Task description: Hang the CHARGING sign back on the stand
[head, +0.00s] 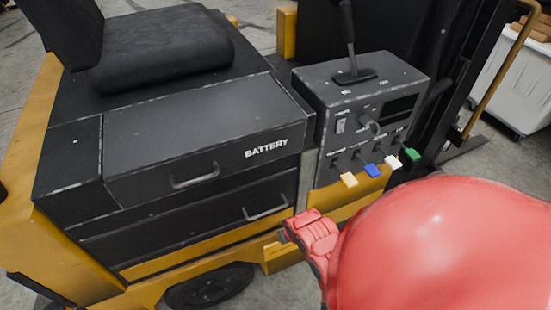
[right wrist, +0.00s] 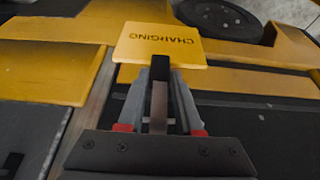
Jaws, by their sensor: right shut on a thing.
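The CHARGING sign (right wrist: 160,43) is a yellow plate with dark lettering that reads upside down in the right wrist view. A dark strip runs from it back between the fingers. My right gripper (right wrist: 168,72) is shut on the sign, whose plate sticks out beyond the fingertips. The sign is in front of the yellow and black truck body; I cannot tell whether it touches it. In the head view the sign and right gripper do not show. I cannot pick out the sign's stand in either view. My left gripper is not in view.
A yellow and black truck has a BATTERY drawer (head: 205,145), a seat (head: 165,48) and a control box (head: 360,100) with a lever and several coloured tabs. A wheel (head: 210,288) is below. A white bin (head: 515,85) stands at the far right.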

